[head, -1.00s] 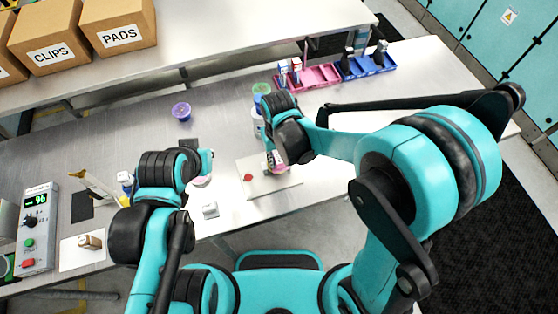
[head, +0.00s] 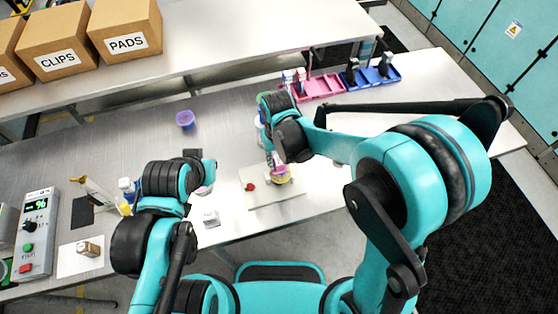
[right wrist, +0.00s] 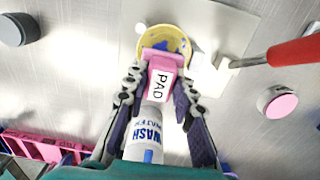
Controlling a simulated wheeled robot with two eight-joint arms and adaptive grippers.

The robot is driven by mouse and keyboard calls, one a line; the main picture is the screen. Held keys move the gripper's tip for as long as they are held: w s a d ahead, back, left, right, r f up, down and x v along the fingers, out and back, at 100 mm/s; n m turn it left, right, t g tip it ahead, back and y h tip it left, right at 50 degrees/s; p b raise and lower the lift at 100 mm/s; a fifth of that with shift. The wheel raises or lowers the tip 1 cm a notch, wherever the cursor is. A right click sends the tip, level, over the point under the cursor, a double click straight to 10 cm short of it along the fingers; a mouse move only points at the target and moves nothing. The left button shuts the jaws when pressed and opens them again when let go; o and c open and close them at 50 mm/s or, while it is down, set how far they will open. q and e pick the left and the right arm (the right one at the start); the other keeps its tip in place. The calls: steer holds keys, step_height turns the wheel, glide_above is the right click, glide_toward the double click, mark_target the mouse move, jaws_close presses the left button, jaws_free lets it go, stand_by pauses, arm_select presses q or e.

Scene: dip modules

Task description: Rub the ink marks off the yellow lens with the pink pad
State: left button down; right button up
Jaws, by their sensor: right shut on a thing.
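The yellow lens (right wrist: 166,34) is a round dish on a pale board, with dark blue ink marks visible inside it. It also shows in the head view (head: 284,179), below my right gripper. My right gripper (right wrist: 160,92) is shut on the pink pad (right wrist: 153,57), a block with a white "PAD" label. The pad's front end overlaps the lens's near edge in the right wrist view; I cannot tell whether it touches. My left gripper (head: 207,176) is at the left of the board, and its fingers are too small to read.
The pale board (head: 262,197) bears a red-handled tool (right wrist: 295,52) beside the lens. A wash water bottle (right wrist: 143,140) stands near my right gripper. A pink-topped round piece (right wrist: 279,101) lies right of it. Pink (head: 318,87) and blue trays (head: 372,78) stand at the back.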

steer(key=shift+s, duration=0.1)
steer(key=shift+s+d+r, duration=0.1)
steer(key=shift+s+d, duration=0.15)
steer(key=shift+s, duration=0.65)
steer(key=shift+s+d, duration=0.25)
steer(key=shift+s, duration=0.7)
steer(key=shift+d+f, duration=0.1)
steer(key=shift+f, duration=0.15)
steer(key=shift+r, duration=0.1)
steer(key=shift+w, duration=0.15)
